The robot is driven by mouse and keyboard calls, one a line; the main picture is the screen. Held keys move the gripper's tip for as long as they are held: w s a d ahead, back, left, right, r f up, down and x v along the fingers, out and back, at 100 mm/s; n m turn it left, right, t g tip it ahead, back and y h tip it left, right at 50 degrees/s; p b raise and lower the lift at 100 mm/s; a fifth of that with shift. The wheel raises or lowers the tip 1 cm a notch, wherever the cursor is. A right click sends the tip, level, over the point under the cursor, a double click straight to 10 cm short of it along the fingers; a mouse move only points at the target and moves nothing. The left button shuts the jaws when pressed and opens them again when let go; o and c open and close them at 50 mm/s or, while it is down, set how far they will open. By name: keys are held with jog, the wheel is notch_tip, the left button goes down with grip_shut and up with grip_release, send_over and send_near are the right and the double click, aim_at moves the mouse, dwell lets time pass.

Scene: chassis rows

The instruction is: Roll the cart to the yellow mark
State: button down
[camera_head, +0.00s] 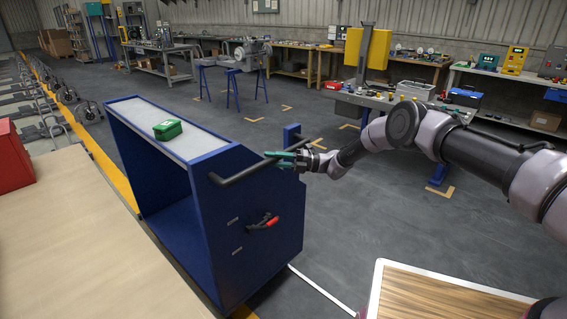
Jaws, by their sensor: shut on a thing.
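The blue cart (285,215) stands upright at the centre-left, with a light grey top and an open side facing left. A dark bar handle (240,173) sticks out from its near end. My gripper (287,158) reaches in from the right and is shut on the right part of this handle. A green box (168,130) with a white emblem lies on the cart's top. Yellow corner marks (318,143) lie on the floor behind the cart, and a yellow patch (243,313) shows by its near bottom corner. I cannot tell which is the named mark.
A wooden bench (85,240) with a red box (12,160) is close on the left. A yellow floor line (110,175) runs beside the cart. A wood-topped surface (440,296) is at the front right. Grey floor right of the cart is open.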

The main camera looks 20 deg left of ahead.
jog(key=shift+w+a+f, duration=0.1)
jog(key=shift+w+a, duration=0.05)
jog(key=shift+a, duration=0.3)
jog(key=shift+w+a+f, duration=0.1)
jog(key=shift+a, duration=0.35)
jog(key=c, duration=0.6)
grip_release()
jog(key=shift+w+r, duration=0.1)
jog(key=v, duration=1)
jog(key=shift+d, duration=0.35)
jog(key=shift+w, duration=0.15)
